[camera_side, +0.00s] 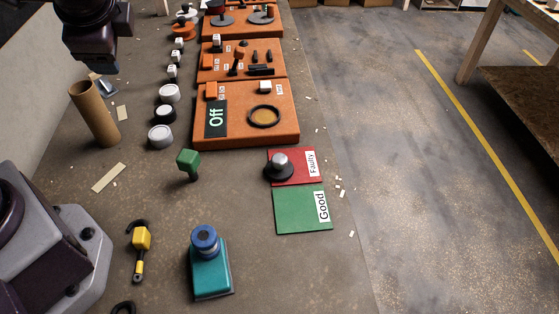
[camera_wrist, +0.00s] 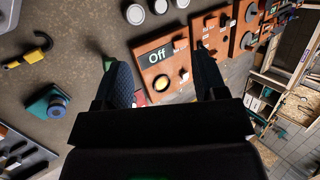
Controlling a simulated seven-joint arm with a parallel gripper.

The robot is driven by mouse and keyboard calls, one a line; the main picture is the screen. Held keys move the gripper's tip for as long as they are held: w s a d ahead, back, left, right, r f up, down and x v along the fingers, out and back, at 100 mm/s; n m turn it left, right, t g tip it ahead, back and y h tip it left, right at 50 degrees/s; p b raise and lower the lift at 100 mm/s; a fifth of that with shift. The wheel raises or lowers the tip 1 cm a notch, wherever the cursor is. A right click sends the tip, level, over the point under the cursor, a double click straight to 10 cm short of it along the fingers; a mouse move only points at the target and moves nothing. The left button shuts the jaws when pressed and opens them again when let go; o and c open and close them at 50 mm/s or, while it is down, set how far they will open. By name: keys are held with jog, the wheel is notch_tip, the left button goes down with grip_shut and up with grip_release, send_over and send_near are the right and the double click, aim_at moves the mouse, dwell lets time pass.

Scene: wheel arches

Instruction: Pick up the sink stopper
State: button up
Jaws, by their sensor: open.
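A dark round piece with a grey knob on top, which looks like the sink stopper (camera_side: 279,167), sits on the red card marked "Faulty" (camera_side: 312,179) in the side view. A green card marked "Good" (camera_side: 290,212) lies in front of the red one. My gripper (camera_wrist: 160,58) shows in the wrist view with its two dark fingers spread wide and nothing between them. It is above the bench, and the orange panel shows beyond its fingers. The stopper cannot be made out in the wrist view, where the gripper body hides much of the lower part.
An orange panel (camera_side: 287,129) with an "Off" sign stands behind the cards. A cardboard tube (camera_side: 94,114) stands farther left. Bare bench lies between them.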

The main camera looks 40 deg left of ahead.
jog(key=w+d+f+m+t+y, duration=0.3)
jog(key=w+d+f+m, duration=0.25)
jog(key=w+m, duration=0.2)
jog(key=m+t+h, duration=0.7)
jog(key=m+t, duration=0.1)
jog(key=m, duration=0.9)
send_near(279, 159)
jog(key=w, duration=0.2)
jog(key=shift+w+a+f, duration=0.15)
jog(key=shift+w+a, duration=0.2)
jog(key=shift+w, duration=0.05)
jog(key=shift+d+f+m, duration=0.15)
jog(key=shift+f+m, duration=0.1)
jog(key=shift+f, duration=0.05)
jog(key=x, duration=0.7)
jog(key=shift+w+f, duration=0.1)
jog(key=shift+f, duration=0.05)
jog(key=c, duration=1)
